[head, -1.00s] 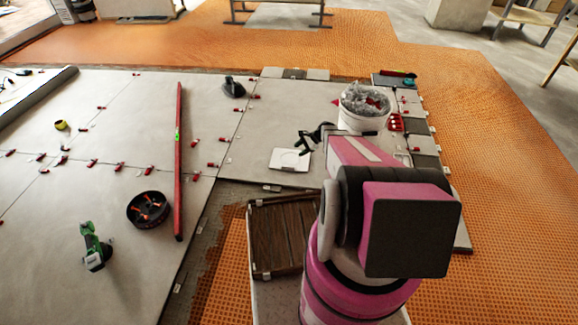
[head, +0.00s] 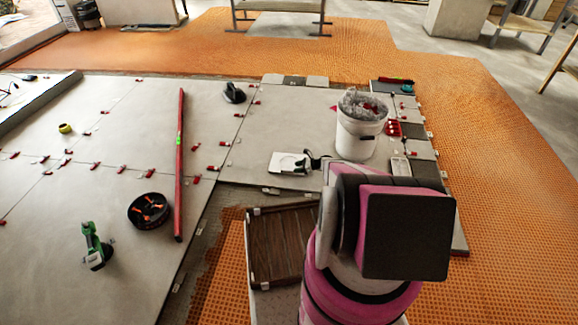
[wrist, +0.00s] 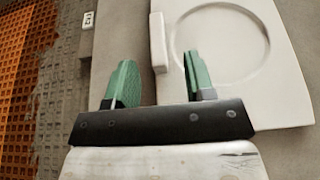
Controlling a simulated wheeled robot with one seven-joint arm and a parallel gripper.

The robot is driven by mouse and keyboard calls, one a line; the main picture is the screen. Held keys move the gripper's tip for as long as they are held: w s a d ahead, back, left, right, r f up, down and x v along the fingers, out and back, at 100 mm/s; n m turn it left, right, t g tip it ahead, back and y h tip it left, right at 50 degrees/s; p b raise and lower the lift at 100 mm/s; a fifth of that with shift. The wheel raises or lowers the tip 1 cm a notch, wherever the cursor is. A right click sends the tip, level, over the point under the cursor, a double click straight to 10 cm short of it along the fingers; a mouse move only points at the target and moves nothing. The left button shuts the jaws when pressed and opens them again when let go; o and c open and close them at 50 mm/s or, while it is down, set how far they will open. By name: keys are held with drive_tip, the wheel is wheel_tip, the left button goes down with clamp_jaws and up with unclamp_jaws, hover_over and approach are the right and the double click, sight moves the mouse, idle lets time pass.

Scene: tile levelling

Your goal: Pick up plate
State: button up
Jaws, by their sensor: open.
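The plate (head: 287,162) is a white, nearly square slab with a shallow round recess, lying on the grey tile floor. In the wrist view the plate (wrist: 228,45) fills the upper right, with a raised white bar along its left edge. My gripper (wrist: 158,66) is open with two green fingertips. In the picture the left fingertip is left of the bar and the right one appears over the plate. I cannot tell how high they are or whether they touch. In the head view my gripper (head: 314,161) is a small dark shape at the plate's right edge.
A white bucket (head: 358,140) with grey, crumpled contents stands right of the plate. A red level (head: 180,165), a black tool (head: 234,93), a dark round dish (head: 149,210) and a green tool (head: 95,246) lie to the left. Red clips line the tile joints.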

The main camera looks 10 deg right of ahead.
sight(290, 170)
drive_tip(key=shift+x, duration=2.7)
drive_tip(key=shift+s+f, duration=0.1)
drive_tip(key=shift+s, duration=0.05)
clamp_jaws()
